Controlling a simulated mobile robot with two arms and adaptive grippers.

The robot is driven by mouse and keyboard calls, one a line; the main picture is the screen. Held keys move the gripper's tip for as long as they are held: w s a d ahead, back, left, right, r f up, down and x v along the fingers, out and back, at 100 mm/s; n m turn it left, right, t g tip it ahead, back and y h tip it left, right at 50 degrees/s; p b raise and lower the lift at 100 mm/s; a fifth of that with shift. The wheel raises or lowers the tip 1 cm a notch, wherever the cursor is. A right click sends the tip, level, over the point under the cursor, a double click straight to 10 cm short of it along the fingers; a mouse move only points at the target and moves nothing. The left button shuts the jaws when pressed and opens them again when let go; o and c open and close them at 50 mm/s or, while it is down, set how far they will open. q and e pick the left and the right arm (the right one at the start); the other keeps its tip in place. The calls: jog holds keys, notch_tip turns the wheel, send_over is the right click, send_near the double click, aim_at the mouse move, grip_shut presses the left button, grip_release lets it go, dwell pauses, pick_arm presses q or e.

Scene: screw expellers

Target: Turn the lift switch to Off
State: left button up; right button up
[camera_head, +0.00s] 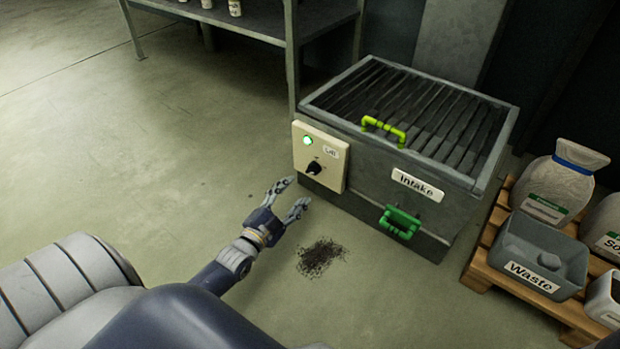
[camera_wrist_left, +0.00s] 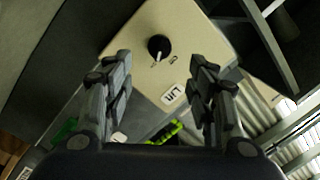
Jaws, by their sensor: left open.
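The lift switch is a black knob (camera_head: 314,168) on a cream control box (camera_head: 338,178) fixed to the side of the grey intake machine. A green lamp (camera_head: 308,141) glows above the knob, next to a small label. The knob (camera_wrist_left: 158,46) also shows in the left wrist view, with its white pointer mark and small lettering beside it. My left gripper (camera_head: 291,197) is open and empty, apart from the box, just in front of it. In the left wrist view its fingers (camera_wrist_left: 158,85) stand either side of the box's "Lift" label. My right gripper is not in view.
The intake machine (camera_head: 475,190) has a slatted top, a yellow-green handle (camera_head: 384,130) and a green front handle (camera_head: 400,222). A pallet (camera_head: 482,262) with sacks and a "Waste" bin (camera_head: 520,285) stands at right. A metal shelf (camera_head: 265,30) stands behind. The left floor is clear.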

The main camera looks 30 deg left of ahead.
aim_at(313, 169)
pick_arm(q)
jog(key=w+b, duration=0.5)
jog(key=w, duration=0.4)
jog(key=shift+a, duration=0.1)
jog(key=shift+c, duration=0.6)
jog(key=c, duration=1)
